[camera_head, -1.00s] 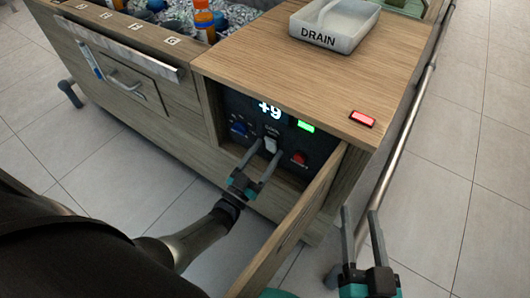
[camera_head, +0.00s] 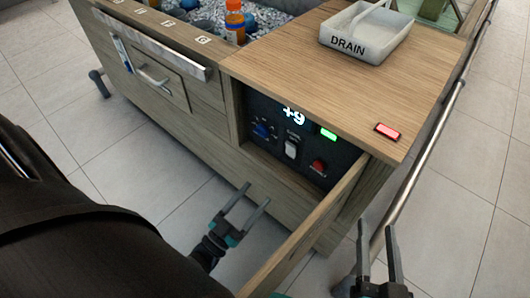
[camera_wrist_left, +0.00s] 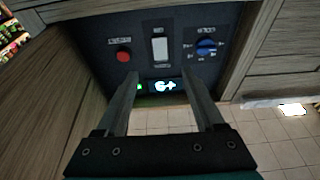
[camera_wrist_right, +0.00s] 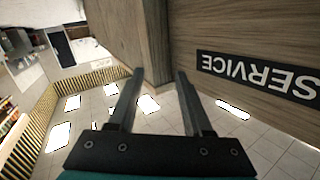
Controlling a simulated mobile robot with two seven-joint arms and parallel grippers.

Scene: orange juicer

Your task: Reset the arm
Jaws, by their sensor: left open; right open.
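My left gripper (camera_head: 243,210) is open and empty, in front of and below the open control compartment in the head view. In the left wrist view its open fingers (camera_wrist_left: 165,95) point towards the control panel (camera_wrist_left: 180,20), with nothing between them. The panel has a white switch (camera_head: 291,149), a blue knob (camera_head: 262,131), a red button (camera_head: 318,166) and a display reading "+9" (camera_head: 293,116). My right gripper (camera_head: 377,245) is open and empty at the lower right, beyond the open door. In the right wrist view its fingers (camera_wrist_right: 160,95) are apart and empty, close to wood.
The open wooden door (camera_head: 310,232) stands between my grippers; its SERVICE label (camera_wrist_right: 262,76) shows in the right wrist view. A DRAIN tray (camera_head: 365,32) and a red-lit plate (camera_head: 387,131) are on the cabinet top. A metal rail (camera_head: 430,140) runs along the right side.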

